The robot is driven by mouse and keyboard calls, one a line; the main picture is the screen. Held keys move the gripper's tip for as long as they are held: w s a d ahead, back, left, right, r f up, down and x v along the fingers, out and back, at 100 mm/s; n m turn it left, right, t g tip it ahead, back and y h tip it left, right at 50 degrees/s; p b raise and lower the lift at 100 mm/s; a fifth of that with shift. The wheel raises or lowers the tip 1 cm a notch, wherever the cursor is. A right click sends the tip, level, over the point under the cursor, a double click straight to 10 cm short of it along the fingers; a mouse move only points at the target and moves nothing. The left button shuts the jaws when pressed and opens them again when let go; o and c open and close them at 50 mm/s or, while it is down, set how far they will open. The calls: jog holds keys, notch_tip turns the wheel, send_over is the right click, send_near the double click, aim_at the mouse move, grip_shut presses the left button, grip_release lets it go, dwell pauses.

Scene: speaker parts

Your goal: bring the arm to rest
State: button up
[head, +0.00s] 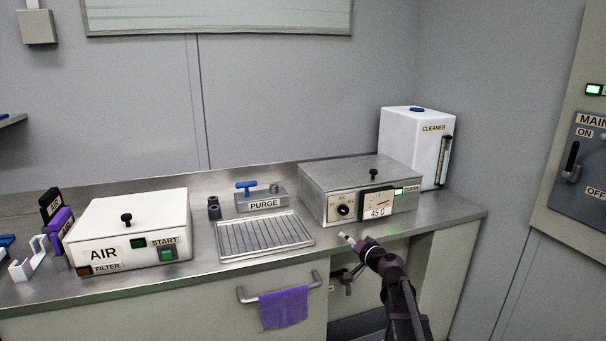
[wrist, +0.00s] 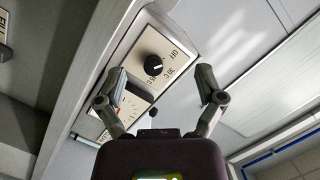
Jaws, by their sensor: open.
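My gripper (head: 347,256) is in front of the counter's edge, below and in front of the metal box with the dial (head: 360,190). My dark arm reaches up to it from the lower right of the head view. In the wrist view my gripper (wrist: 160,72) has its two fingers spread wide with nothing between the tips. The box's black dial knob (wrist: 155,68) shows beyond the fingers. Whether a finger touches the box cannot be told from the wrist view alone; in the head view the gripper appears apart from it.
A steel counter (head: 210,278) carries the AIR box (head: 125,228), a slotted tray (head: 262,236), the PURGE block (head: 262,199) and the white CLEANER tank (head: 408,146). A purple cloth (head: 283,308) hangs on a front rail. The MAIN switch panel (head: 583,150) is on the right wall.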

jog(key=s+a+f+n+g, duration=0.25)
jog(key=s+f+g, duration=0.2)
jog(key=s, duration=0.25)
jog(key=s+a+f+n+g, duration=0.2)
jog(key=s+a+f+g, duration=0.15)
jog(key=s+f, duration=0.3)
jog(key=s+d+f+g+h, duration=0.3)
jog(key=s+h, duration=0.1)
jog(key=s, duration=0.4)
jog(key=s+d+f+g+h, duration=0.2)
jog(key=s+d+g+h, duration=0.15)
jog(key=s, duration=0.55)
notch_tip(320, 180, up, 20)
jog(key=p, duration=2)
jog(key=shift+w, duration=0.35)
